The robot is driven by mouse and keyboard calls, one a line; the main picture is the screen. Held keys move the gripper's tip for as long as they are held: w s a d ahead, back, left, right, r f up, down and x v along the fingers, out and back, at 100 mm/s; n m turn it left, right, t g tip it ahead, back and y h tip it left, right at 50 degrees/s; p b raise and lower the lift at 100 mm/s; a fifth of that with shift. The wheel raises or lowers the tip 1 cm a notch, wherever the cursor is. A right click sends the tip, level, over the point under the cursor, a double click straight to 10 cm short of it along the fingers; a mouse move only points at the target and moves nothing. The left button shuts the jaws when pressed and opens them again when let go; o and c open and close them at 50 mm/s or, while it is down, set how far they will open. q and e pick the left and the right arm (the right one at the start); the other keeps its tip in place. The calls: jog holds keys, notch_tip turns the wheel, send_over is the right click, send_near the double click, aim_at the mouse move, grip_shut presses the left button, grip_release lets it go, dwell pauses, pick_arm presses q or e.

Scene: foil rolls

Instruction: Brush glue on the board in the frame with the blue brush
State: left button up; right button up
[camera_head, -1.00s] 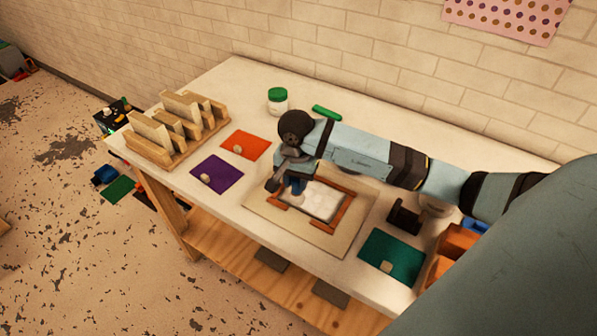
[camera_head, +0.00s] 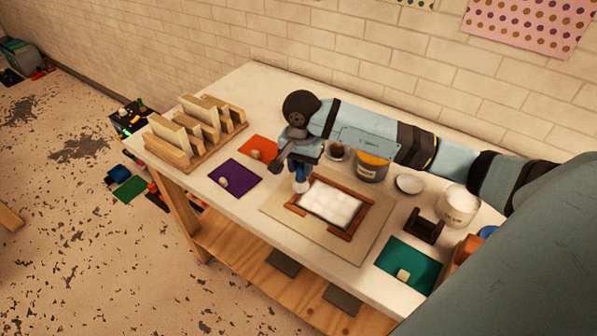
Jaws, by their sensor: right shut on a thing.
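My right gripper (camera_head: 299,160) is shut on the blue brush (camera_head: 302,172), which points down with its pale tip lowest. The brush is at the far left corner of the brown frame (camera_head: 364,216); I cannot tell if its tip touches anything. The white board (camera_head: 332,204) lies inside the frame, with uneven whitish patches on its surface. The frame rests on a beige base board (camera_head: 278,208) on the table. The brush's upper handle is hidden by the gripper. My left gripper is not in view.
A wooden rack (camera_head: 185,150) stands at the left, near purple (camera_head: 236,177) and orange (camera_head: 256,144) sheets. A white tub (camera_head: 458,206), dark stand (camera_head: 424,226) and green sheet (camera_head: 408,262) are at right.

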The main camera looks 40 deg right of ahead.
jog(key=shift+w+r, duration=0.15)
jog(key=shift+r, duration=0.75)
jog(key=shift+r+p, duration=0.45)
jog(key=shift+r, duration=0.25)
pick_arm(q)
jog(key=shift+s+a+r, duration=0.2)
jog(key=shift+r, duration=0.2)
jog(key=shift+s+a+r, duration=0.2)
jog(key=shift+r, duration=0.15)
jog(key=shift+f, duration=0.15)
